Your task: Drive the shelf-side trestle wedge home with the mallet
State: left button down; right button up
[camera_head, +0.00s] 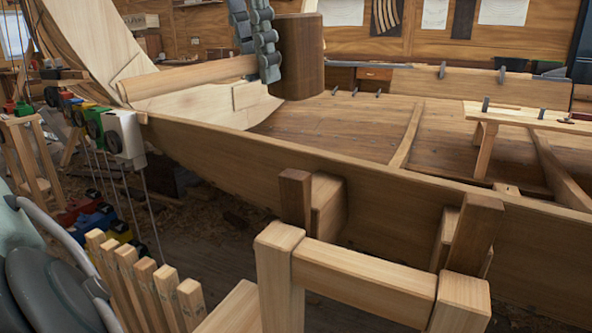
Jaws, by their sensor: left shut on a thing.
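My left gripper (264,68) is shut on the pale handle of the mallet (298,58). The mallet's dark round head is just right of the fingers, held in the air above and behind the trestle (360,285). One dark wedge (296,198) stands upright at the trestle's left post, beside a pale block against the hull. A second dark wedge (476,232) stands at the right post. Both stick up above the crossbar; their lower ends are hidden. I cannot tell which is shelf-side. The mallet touches neither wedge. My right gripper is out of view.
The hull's plank edge (390,172) runs behind the trestle. Coloured clamps or reels (118,135) hang at the left. A slatted wooden rack (150,285) stands at the lower left. A small bench (530,118) sits inside the hull at the right.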

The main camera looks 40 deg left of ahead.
pick_arm(q)
jog(key=shift+w+a+f, duration=0.15)
jog(key=shift+a+f, duration=0.2)
jog(key=shift+d+r, duration=0.1)
jog(key=shift+w+f+g, duration=0.2)
jog(key=shift+f+g, duration=0.4)
jog(key=shift+f, duration=0.65)
